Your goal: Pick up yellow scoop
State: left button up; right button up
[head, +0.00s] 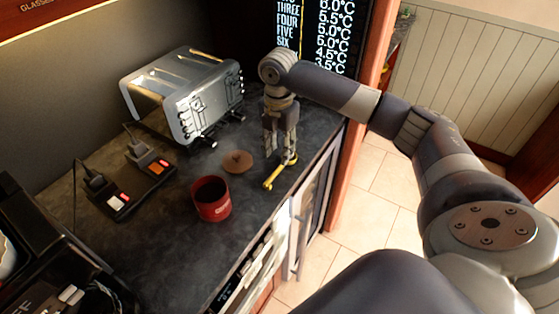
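The yellow scoop (272,180) lies on the dark countertop near its right edge, its handle pointing toward the back right. My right gripper (281,157) points down over the handle end of the scoop. Its two fingers are apart with a gap between them. One fingertip overlaps the scoop's far end in the picture; I cannot tell whether it touches. My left gripper is not in view.
A red canister (211,199) stands open left of the scoop, with a round brown lid (238,162) behind it. A steel toaster (182,92) stands at the back. A power strip (138,188) with plugs lies at left.

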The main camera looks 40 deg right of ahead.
aim_at(278, 170)
jog(key=shift+s+f, duration=0.25)
jog(key=shift+f, duration=0.9)
jog(key=f, duration=0.1)
jog(key=f+p, duration=0.1)
jog(key=f, duration=0.1)
jog(key=f+p, duration=0.1)
jog(key=shift+a+f, duration=0.2)
jog(key=shift+a, duration=0.2)
jog(key=shift+f, duration=0.4)
jog(key=shift+w, duration=0.1)
jog(key=shift+c, duration=0.6)
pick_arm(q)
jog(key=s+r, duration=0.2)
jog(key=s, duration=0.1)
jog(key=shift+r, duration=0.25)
pick_arm(e)
grip_shut()
